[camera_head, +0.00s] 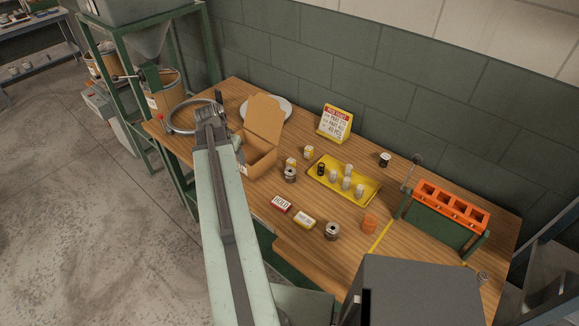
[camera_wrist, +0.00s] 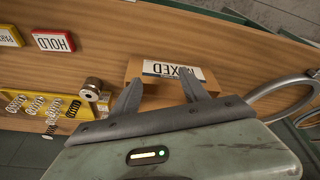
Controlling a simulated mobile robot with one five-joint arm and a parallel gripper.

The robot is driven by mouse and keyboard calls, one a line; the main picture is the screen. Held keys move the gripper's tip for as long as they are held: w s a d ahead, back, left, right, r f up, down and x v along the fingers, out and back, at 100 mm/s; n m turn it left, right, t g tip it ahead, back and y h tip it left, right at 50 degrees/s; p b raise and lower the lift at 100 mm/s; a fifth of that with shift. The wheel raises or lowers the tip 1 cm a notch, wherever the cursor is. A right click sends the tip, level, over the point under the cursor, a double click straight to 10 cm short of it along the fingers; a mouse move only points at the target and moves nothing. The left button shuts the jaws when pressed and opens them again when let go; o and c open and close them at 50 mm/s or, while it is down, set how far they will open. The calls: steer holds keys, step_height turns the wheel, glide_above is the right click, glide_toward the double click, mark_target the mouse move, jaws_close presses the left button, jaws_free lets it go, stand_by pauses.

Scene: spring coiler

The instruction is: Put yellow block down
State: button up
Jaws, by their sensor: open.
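A yellow block with a white label (camera_head: 305,219) lies flat on the wooden table, right of a red HOLD block (camera_head: 282,204). In the wrist view the yellow block (camera_wrist: 9,36) is cut by the left edge, beside the red block (camera_wrist: 53,40). Two small yellow-and-white pieces (camera_head: 308,152) (camera_head: 291,163) stand between the open cardboard box (camera_head: 262,160) and the yellow tray (camera_head: 369,198). My gripper (camera_wrist: 160,84) is open, with nothing visible held, its fingers pointing toward the cardboard box (camera_wrist: 136,70) labelled MIXED. In the head view its fingertips are hidden.
A metal ring (camera_head: 172,119) stands left of my gripper, with a white plate (camera_head: 284,108) behind. Metal spools (camera_head: 290,176) (camera_head: 332,231), an orange cylinder (camera_head: 369,222) and an orange-topped rack (camera_head: 450,204) occupy the table. A yellow sign (camera_head: 335,123) stands at the back.

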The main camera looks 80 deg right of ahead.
steer(key=s+d+m, duration=0.3)
steer(key=s+d, duration=0.3)
steer(key=s, duration=0.6)
steer(key=m+g+b, duration=0.1)
steer(key=m, duration=0.1)
glide_above(291, 161)
steer(key=w+a, duration=0.2)
steer(key=b+x, duration=0.2)
steer(key=x, duration=0.1)
steer(key=shift+s+a+f+b, duration=0.1)
steer(key=shift+a+b, duration=0.05)
steer(key=shift+b, duration=0.2)
steer(key=b+x, duration=0.5)
steer(key=shift+s+f, duration=0.25)
steer(key=shift+s, duration=0.05)
steer(key=shift+r, duration=0.2)
jaws_close()
